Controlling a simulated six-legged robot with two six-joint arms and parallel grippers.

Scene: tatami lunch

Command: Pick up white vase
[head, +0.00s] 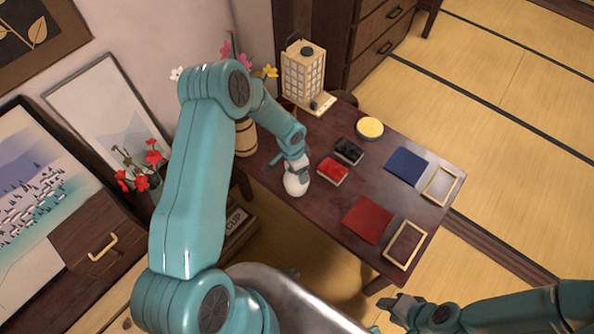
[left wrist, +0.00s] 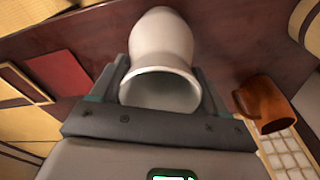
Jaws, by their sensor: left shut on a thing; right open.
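The white vase (head: 296,184) is at the left part of the dark wooden table, below my left gripper (head: 293,166). In the left wrist view the vase (left wrist: 162,45) has its open mouth toward the camera, between the two fingers of my left gripper (left wrist: 165,88). The left gripper is shut on the vase near its neck. I cannot tell whether the vase's base touches the table. My right gripper (head: 388,309) is open and empty at the bottom of the head view, apart from the table.
A brown mug (left wrist: 258,104) is near the vase.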

